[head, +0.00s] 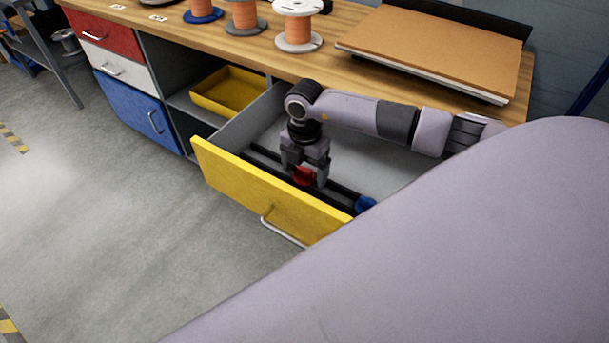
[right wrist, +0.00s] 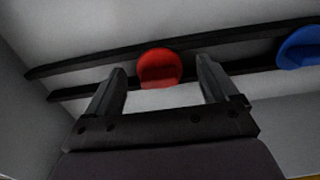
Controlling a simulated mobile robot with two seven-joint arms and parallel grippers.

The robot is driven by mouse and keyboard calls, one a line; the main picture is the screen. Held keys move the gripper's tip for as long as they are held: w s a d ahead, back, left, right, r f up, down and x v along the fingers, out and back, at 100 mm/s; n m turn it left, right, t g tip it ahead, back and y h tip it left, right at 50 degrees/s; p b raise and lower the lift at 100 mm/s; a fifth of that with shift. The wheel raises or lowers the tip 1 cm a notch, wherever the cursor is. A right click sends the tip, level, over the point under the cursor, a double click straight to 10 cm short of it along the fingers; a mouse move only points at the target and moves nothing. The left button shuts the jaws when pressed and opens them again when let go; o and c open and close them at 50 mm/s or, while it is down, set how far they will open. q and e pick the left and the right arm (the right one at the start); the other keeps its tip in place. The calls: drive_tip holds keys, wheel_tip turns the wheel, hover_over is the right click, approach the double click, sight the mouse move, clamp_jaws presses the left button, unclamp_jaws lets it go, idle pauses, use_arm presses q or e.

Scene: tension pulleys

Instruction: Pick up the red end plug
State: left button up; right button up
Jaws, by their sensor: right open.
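The red end plug (head: 304,175) sits in the open yellow-fronted drawer (head: 262,192), at a dark rail near the front panel. My right gripper (head: 307,172) points down into the drawer and is open. In the right wrist view the red end plug (right wrist: 159,67) shows between the two fingertips (right wrist: 160,85), with a gap on each side. It is a rounded red piece against the dark rails. In the head view the gripper partly hides it. My left gripper is not in view.
A blue plug (head: 365,204) lies farther right along the dark rails (right wrist: 70,93). The drawer walls surround the gripper. Above is the wooden bench (head: 345,25) with orange spools (head: 243,14) and a brown board (head: 440,45). A yellow tray (head: 230,90) sits on the shelf.

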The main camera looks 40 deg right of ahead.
drive_tip(key=c, duration=1.1)
drive_tip(key=shift+r, duration=0.1)
drive_tip(key=shift+c, duration=0.2)
